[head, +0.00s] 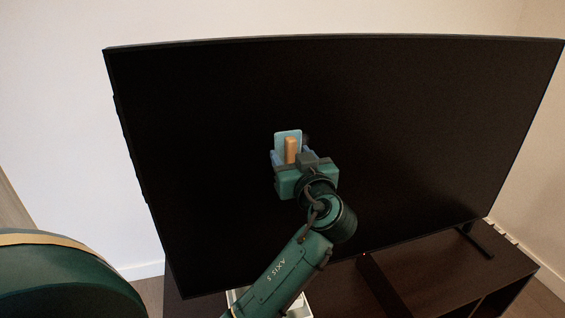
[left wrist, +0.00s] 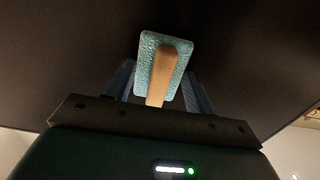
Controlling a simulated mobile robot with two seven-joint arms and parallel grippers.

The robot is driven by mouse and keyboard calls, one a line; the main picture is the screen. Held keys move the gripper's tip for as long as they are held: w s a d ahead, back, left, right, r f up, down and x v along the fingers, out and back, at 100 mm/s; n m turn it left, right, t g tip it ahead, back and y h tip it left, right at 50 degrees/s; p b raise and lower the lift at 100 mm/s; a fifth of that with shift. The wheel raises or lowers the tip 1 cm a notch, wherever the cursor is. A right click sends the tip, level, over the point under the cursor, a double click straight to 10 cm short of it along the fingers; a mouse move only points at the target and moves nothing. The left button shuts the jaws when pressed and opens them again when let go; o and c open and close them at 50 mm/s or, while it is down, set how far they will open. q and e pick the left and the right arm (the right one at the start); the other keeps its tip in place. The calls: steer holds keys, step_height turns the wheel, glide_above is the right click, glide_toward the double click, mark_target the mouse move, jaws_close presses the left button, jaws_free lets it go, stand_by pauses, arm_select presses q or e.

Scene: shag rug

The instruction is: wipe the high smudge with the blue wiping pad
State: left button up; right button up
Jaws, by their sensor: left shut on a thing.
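The blue wiping pad (head: 288,136) has a light blue face and a wooden handle. My left gripper (head: 292,158) is shut on it by the handle, in front of the large black screen. In the left wrist view the pad (left wrist: 148,45) stands between the two fingers of my left gripper (left wrist: 160,85), with its blue side toward the dark screen. I cannot tell whether the pad touches the screen. A faint dark grey patch (head: 307,138) shows just right of the pad; it may be the smudge, partly hidden. My right gripper is not in view.
The black screen (head: 420,130) stands on a dark wooden cabinet (head: 430,275). A white object (head: 299,308), partly hidden by my left arm, sits at the lower middle. Pale walls are behind and beside the screen.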

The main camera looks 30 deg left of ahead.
mark_target(309, 146)
arm_select(q)
steer(key=shift+w+d+b, duration=0.6)
steer(key=shift+w+d, duration=0.2)
steer(key=shift+w, duration=0.2)
steer(key=shift+w+d+b, duration=0.6)
steer(key=shift+w+d, duration=0.15)
steer(key=shift+w, duration=0.2)
steer(key=shift+s+a, duration=0.65)
steer(key=shift+s, duration=0.2)
steer(key=shift+s+a, duration=0.65)
steer(key=shift+s, duration=0.2)
steer(key=shift+s+a, duration=1.35)
